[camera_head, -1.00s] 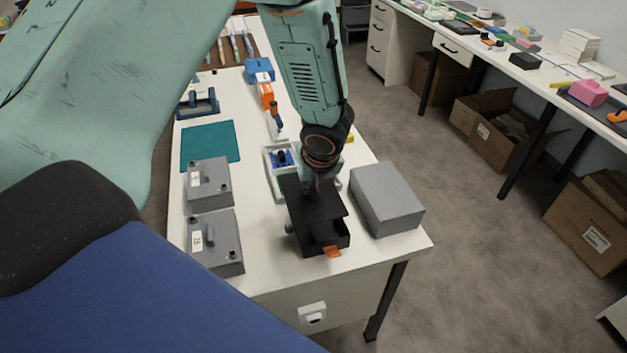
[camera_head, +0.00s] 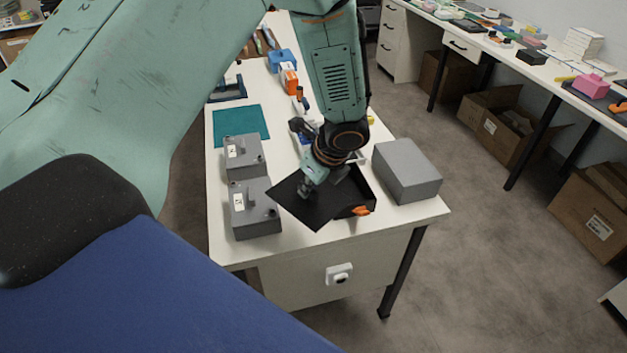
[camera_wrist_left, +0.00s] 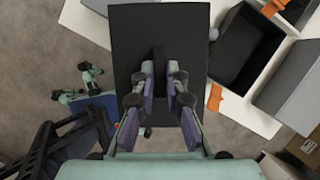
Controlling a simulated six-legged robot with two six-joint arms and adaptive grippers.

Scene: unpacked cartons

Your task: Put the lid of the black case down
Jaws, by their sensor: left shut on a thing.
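The flat black lid (camera_head: 308,213) is in my left gripper (camera_head: 307,189), held to the left of the open black case (camera_head: 363,192). In the wrist view, the gripper (camera_wrist_left: 161,82) has its fingers on either side of a dark handle in the middle of the lid (camera_wrist_left: 135,25). The lid is held in the air, in front of the grey boxes in the head view. The case (camera_wrist_left: 247,45) stands open on the table, with an orange tab (camera_head: 360,211) at its front. The lid partly hides the case in the head view. My right gripper is not in view.
Two dark grey boxes (camera_head: 256,222) stand on the white table (camera_head: 230,252) at left. A plain grey box (camera_head: 408,170) stands close right of the case. A teal mat (camera_head: 240,126) lies farther back. The front strip of the table is bare.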

